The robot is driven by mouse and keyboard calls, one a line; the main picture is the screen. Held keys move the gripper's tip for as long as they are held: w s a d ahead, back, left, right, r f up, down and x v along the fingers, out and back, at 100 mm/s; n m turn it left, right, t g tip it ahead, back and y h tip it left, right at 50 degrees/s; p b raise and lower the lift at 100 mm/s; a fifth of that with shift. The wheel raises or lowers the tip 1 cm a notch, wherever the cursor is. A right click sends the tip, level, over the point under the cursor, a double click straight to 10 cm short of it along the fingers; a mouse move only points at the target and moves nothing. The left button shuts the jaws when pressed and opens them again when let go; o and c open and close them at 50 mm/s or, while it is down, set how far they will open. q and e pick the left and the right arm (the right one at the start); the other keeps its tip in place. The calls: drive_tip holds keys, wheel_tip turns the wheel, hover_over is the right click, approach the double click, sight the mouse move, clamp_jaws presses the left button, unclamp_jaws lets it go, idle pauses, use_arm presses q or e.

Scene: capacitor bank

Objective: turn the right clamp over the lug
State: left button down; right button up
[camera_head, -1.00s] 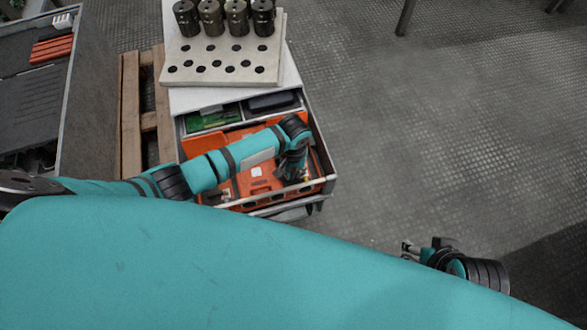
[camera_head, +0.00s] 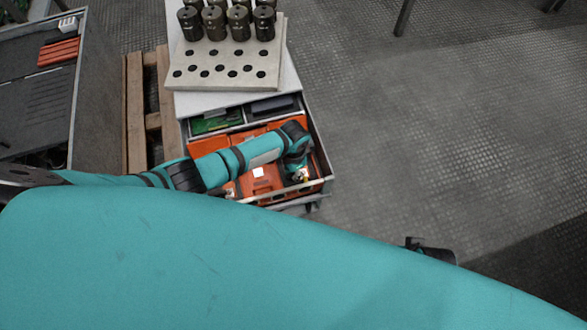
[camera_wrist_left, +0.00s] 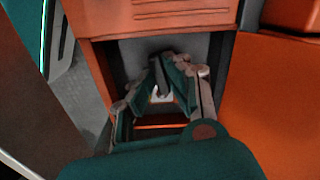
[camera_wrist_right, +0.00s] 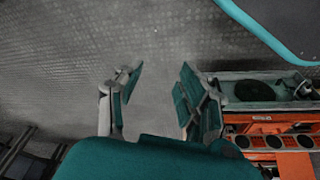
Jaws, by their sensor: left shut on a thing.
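My left gripper (camera_head: 298,174) reaches down into the right part of the open drawer, over the orange units. In the left wrist view its fingers (camera_wrist_left: 161,68) are closed together on a small dark grey piece (camera_wrist_left: 162,84), which looks like the clamp, in a recess between orange blocks. A small pale spot shows below the piece; I cannot tell if it is the lug. The fingers hide most of the clamp. My right gripper (camera_wrist_right: 158,88) is open and empty over bare floor, outside the drawer; in the head view my teal body mostly hides it.
The open drawer (camera_head: 325,160) holds orange units (camera_head: 262,187), a green board (camera_head: 213,122) and a dark box (camera_head: 272,104). Behind it is a perforated plate (camera_head: 225,70) with several dark cylinders. A wooden pallet (camera_head: 135,115) lies to the left. The floor (camera_head: 430,150) at right is free.

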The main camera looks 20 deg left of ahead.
use_arm(q)
drive_tip(key=shift+m, duration=1.2)
use_arm(e)
drive_tip(key=shift+s+f, duration=0.1)
drive_tip(key=shift+f, duration=0.85)
use_arm(q)
drive_tip(key=shift+s, duration=0.1)
drive_tip(key=c, duration=1.6)
unclamp_jaws()
use_arm(e)
drive_tip(key=shift+s+f, duration=0.1)
use_arm(q)
wheel_tip(320, 180, up, 12)
drive_tip(key=shift+f, duration=0.1)
